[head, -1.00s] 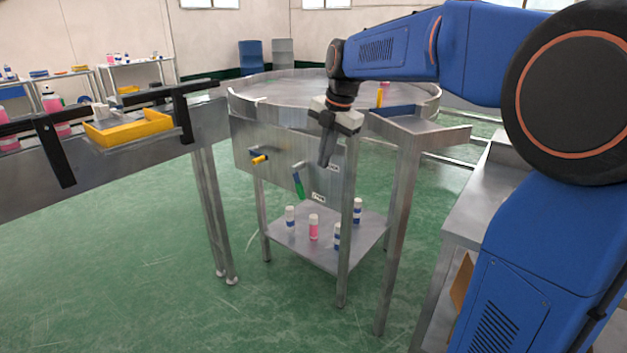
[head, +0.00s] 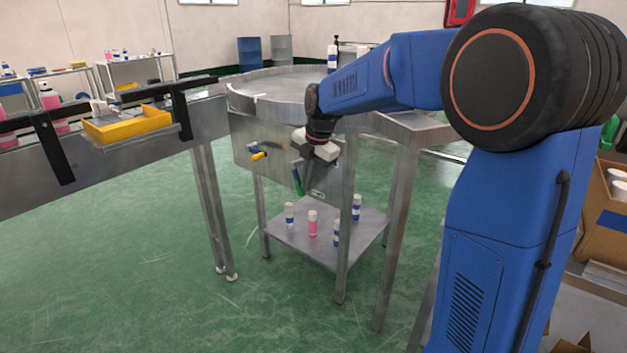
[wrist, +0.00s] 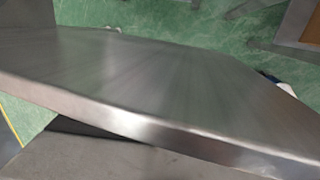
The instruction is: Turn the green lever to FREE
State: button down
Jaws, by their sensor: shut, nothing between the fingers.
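The green lever (head: 298,184) hangs down from its pivot on the front panel (head: 244,138) of the round metal table, its lower end tilted slightly right. My gripper (head: 307,188) is shut and empty, its fingers pointing down just right of the lever in the head view. I cannot tell whether they touch it. A small white label (head: 318,194) sits on the panel to the lower right of the lever; its text is too small to read. The wrist view shows mostly a bare metal surface with a bright edge; the lever is not visible there.
A yellow-handled lever (head: 259,156) sticks out left of the green one. Several spray cans stand on the lower shelf (head: 290,238). A table leg (head: 347,240) rises just right of my gripper. A conveyor with a yellow tray (head: 128,129) is at left.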

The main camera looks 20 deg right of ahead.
jog(key=shift+w+a, duration=0.1)
jog(key=shift+w, duration=0.05)
jog(key=shift+w+a+f, duration=0.45)
jog(key=shift+w+f, duration=0.15)
jog(key=shift+f, duration=0.25)
